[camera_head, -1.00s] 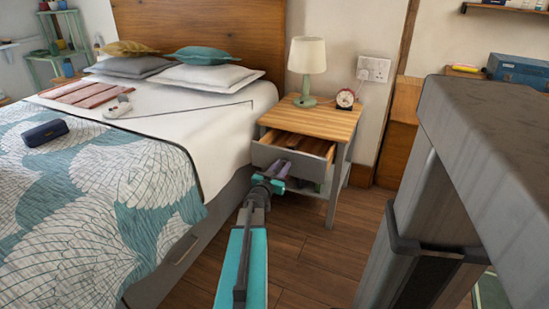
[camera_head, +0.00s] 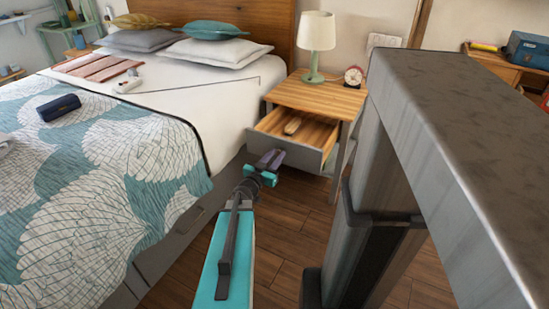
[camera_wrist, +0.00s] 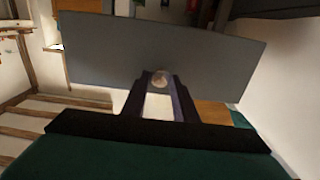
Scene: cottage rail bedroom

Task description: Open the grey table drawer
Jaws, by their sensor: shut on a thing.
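The grey table drawer (camera_head: 296,151) is pulled out from the wooden-topped bedside table (camera_head: 318,97), and its inside shows. A small light-brown item (camera_head: 293,126) lies in it. My gripper (camera_head: 271,159) is at the drawer's front face in the head view. In the wrist view the grey drawer front (camera_wrist: 100,60) fills the middle, and my gripper (camera_wrist: 160,90) is shut on its round knob (camera_wrist: 160,77).
The bed (camera_head: 120,200) is close on the left. A grey slab-like structure (camera_head: 460,130) fills the right side. Wooden floor (camera_head: 290,230) shows between.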

